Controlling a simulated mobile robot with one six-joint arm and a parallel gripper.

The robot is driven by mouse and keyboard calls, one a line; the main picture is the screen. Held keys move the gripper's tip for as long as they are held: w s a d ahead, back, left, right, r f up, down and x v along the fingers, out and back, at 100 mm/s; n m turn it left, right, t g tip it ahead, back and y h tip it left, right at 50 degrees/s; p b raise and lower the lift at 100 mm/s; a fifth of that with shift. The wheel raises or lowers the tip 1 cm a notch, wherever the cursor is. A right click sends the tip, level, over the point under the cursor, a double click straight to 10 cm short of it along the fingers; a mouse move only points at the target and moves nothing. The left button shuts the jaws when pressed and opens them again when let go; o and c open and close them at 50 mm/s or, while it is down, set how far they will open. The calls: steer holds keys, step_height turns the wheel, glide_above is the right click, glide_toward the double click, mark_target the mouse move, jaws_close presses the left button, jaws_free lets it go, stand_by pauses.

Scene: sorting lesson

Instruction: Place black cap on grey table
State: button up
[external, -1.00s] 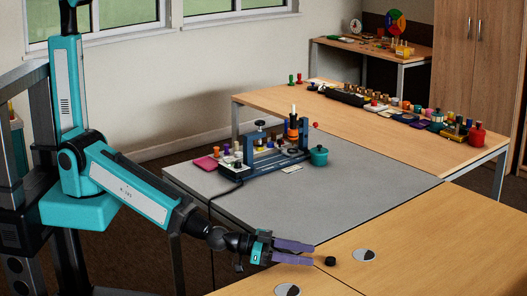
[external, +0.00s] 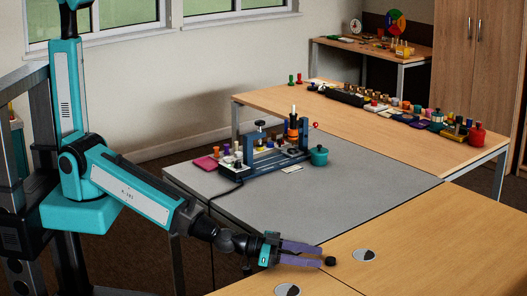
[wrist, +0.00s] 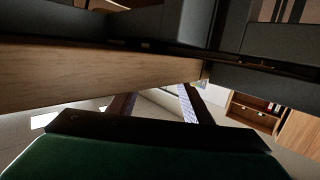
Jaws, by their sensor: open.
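The black cap (external: 330,261) is a small dark disc lying on the wooden table near the seam with the grey table. My gripper (external: 322,255) is low at its left, with its two purple fingers apart and pointing at the cap. The fingertips are very close to the cap; I cannot tell whether they touch it or reach around it. The grey table (external: 350,205) lies just behind the fingers. In the wrist view my gripper's fingers (wrist: 155,105) also show apart, and I cannot make out the cap for certain there.
A blue frame (external: 245,153) with pegs and a teal pot (external: 319,156) stand at the back of the grey table. Its front right part is bare. Round black-and-white discs (external: 364,255) lie on the wooden table (external: 430,245).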

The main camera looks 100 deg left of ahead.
mark_target(321, 258)
steer(key=shift+w+f, duration=0.15)
steer(key=shift+w, duration=0.65)
steer(key=shift+w+f, duration=0.15)
steer(key=shift+w, duration=0.6)
jaws_close()
